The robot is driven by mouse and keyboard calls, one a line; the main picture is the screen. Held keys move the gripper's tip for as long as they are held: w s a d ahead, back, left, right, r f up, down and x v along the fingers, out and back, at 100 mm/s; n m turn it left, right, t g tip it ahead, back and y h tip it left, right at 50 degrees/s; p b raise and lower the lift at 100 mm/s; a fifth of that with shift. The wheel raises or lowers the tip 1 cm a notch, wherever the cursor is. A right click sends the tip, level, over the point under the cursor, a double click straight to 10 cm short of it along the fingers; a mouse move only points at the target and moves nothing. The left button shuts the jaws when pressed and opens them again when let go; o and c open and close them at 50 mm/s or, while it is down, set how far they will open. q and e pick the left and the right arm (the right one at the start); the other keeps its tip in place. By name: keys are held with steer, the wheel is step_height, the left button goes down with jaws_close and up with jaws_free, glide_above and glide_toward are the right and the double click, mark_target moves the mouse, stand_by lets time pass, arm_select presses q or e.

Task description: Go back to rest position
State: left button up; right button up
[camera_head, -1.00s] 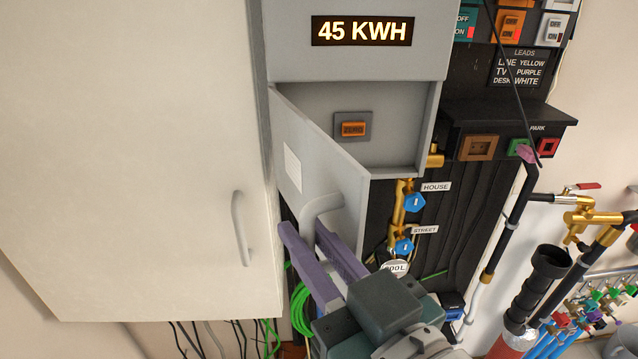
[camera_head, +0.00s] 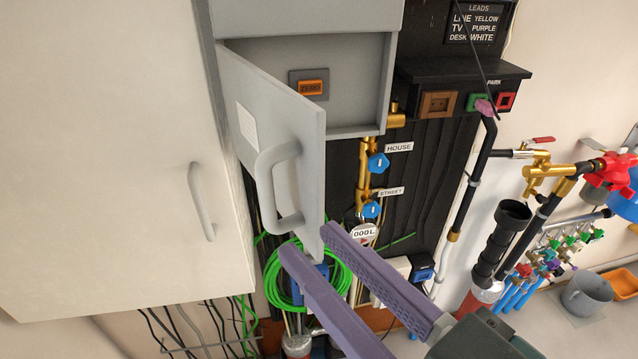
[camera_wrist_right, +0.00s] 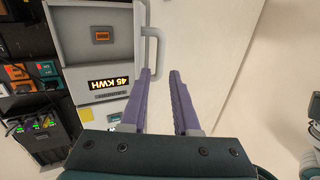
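My right gripper (camera_head: 309,242) is open, its two purple fingers apart with nothing held between them. In the head view its fingertips are just below the grey handle (camera_head: 268,185) of the meter box door (camera_head: 290,120). The door stands swung open, showing an orange button marked ZERO (camera_head: 311,87) inside the grey box (camera_head: 360,60). The right wrist view also shows the open fingers (camera_wrist_right: 160,72), close to the handle (camera_wrist_right: 155,45); I cannot tell whether they touch it. My left gripper is not in view.
A large pale cabinet (camera_head: 100,150) fills the left. A coil of green cable (camera_head: 272,280) hangs behind the fingers. Brass valves with blue knobs (camera_head: 377,163), a black pipe (camera_head: 474,185) and coloured taps (camera_head: 560,240) are to the right.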

steer(key=shift+s+d, duration=0.3)
steer(key=shift+s, duration=0.15)
steer(key=s+d+f+m+g+h, duration=0.1)
steer(key=d+f+m+g+h, duration=0.1)
steer(key=d+f+g+h, duration=0.5)
steer(key=s+d+f+m+g+h, duration=0.2)
steer(key=s+d+g, duration=0.3)
steer(key=s+d, duration=0.4)
step_height(320, 180, up, 13)
steer(key=p, duration=1.3)
steer(key=shift+s+a+r, duration=0.2)
steer(key=shift+s+a, duration=0.25)
